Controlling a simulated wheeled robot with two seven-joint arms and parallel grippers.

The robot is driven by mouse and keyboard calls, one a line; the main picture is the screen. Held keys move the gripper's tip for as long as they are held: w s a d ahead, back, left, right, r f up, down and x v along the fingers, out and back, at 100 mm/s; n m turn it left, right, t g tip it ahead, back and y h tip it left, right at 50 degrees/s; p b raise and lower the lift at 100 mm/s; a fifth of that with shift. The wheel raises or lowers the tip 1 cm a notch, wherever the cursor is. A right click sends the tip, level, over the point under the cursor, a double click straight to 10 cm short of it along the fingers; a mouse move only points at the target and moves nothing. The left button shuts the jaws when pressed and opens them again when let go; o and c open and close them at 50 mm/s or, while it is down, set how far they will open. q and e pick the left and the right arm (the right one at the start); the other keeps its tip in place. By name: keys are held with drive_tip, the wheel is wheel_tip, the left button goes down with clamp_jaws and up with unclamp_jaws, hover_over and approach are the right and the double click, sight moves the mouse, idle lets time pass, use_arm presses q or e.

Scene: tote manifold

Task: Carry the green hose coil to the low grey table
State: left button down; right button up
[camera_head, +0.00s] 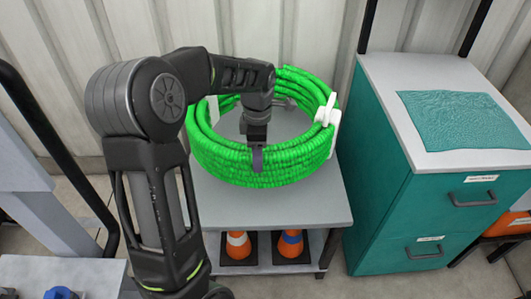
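The green hose coil (262,166) lies on a grey-topped table (310,203) with a lower shelf, against the wall. A white fitting (327,112) is on the coil's right side. My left gripper (257,160) points down at the coil's near side. One finger shows against the outside of the coil; the other is hidden, so whether it is shut on the hose cannot be told. My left arm covers part of the coil's left side. My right gripper is not in view.
Two orange cones (238,246) (291,244) stand on the lower shelf. A teal cabinet (400,190) with a white top and a teal cloth (460,120) stands close on the right. A grey surface (95,275) with blue items is at the bottom left.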

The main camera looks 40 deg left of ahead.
sight(259, 176)
use_arm(q)
drive_tip(key=shift+w+r, duration=0.15)
drive_tip(key=shift+w+f, duration=0.1)
drive_tip(key=shift+f, duration=3.05)
drive_tip(key=shift+f+b, duration=0.3)
drive_tip(key=shift+f, duration=1.6)
drive_tip(key=shift+c, duration=2)
unclamp_jaws()
drive_tip(key=shift+s+f, duration=0.1)
drive_tip(key=shift+s, duration=0.15)
wheel_tip(259, 176, up, 12)
drive_tip(key=shift+r+p, duration=0.1)
drive_tip(key=shift+p, duration=0.3)
